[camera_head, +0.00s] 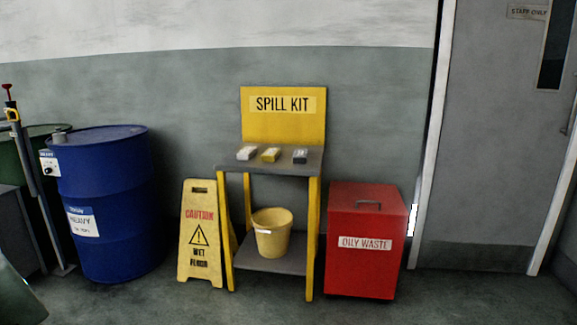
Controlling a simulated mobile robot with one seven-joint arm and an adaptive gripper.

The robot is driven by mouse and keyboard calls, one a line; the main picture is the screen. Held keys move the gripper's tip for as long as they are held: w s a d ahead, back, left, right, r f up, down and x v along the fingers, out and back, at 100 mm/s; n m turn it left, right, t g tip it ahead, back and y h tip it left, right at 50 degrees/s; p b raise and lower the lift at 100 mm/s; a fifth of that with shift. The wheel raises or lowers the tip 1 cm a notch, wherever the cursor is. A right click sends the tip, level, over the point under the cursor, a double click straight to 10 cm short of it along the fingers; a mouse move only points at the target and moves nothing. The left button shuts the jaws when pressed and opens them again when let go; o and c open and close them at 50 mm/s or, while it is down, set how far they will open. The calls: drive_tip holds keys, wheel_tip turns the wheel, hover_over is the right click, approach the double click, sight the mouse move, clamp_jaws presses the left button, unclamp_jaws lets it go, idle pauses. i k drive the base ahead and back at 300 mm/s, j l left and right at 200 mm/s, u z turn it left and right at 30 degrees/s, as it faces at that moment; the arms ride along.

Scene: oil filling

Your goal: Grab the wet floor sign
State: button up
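The yellow wet floor sign (199,232) stands upright on the floor, left of the spill kit stand. It reads "CAUTION WET FLOOR" with a warning triangle, and has a dark slot near its top edge. Its back panel shows partly behind it on the right, near the stand's left front leg. I cannot tell whether the sign touches the stand. My gripper is not in view.
The yellow spill kit stand (240,177) holds small items on its shelf and a yellow bucket (272,240) below. A blue drum (122,215) stands left, a red oily waste bin (345,272) right. A grey door (480,170) is farther right. Floor is clear in front.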

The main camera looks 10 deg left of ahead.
sight(201, 240)
drive_tip(key=i+j+u, duration=0.1)
drive_tip(key=i+u, duration=0.65)
drive_tip(key=u, duration=0.2)
drive_tip(key=i+l+u, duration=0.1)
drive_tip(key=i, duration=0.3)
drive_tip(key=i+l, duration=0.35)
drive_tip(key=i+l+u, duration=0.15)
drive_tip(key=i, duration=0.35)
drive_tip(key=i+l, duration=0.3)
drive_tip(key=i, duration=0.15)
drive_tip(key=i+l, duration=0.35)
drive_tip(key=i, duration=0.5)
